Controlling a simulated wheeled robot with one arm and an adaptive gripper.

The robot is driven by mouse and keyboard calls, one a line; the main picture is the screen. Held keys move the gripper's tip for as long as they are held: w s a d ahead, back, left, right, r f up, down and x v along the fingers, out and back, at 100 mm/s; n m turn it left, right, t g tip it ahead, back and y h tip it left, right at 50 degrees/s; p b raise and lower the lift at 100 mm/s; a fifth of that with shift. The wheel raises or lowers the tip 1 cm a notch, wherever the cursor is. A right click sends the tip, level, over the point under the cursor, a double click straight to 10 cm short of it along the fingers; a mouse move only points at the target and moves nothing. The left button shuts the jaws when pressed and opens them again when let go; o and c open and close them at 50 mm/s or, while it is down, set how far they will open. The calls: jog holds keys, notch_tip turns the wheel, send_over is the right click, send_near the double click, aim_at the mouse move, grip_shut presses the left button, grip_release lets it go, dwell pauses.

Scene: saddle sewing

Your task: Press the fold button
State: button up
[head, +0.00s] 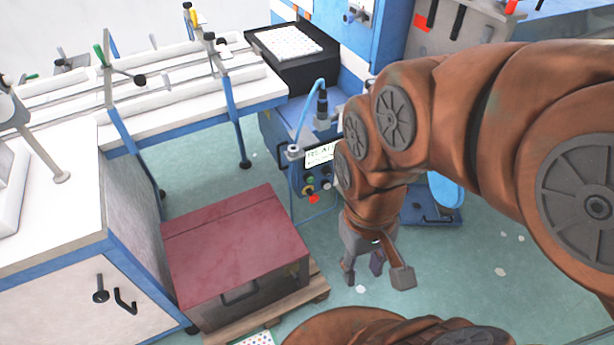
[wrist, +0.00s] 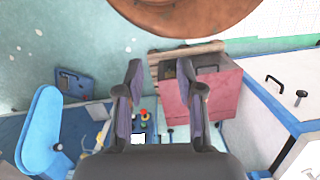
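A control panel (head: 319,172) with a small lit screen (head: 321,154) and several coloured buttons (head: 311,187) stands on the blue machine, left of my arm in the head view. Green, red, yellow and black controls show; I cannot read which one is the fold button. In the wrist view the buttons (wrist: 144,119) appear small, between and below the fingers. My gripper (head: 362,276) points down, right of and nearer than the panel, touching nothing. Its two fingers (wrist: 160,68) stand apart with nothing between them. My arm hides part of the machine.
A dark red box (head: 235,250) sits on a wooden pallet (head: 318,284) left of my gripper. A white worktable (head: 60,215) with blue edges is farther left. A blue round part (wrist: 40,130) stands at left in the wrist view. Green floor (head: 490,230) is open at right.

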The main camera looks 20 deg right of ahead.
grip_shut()
dwell(1.3)
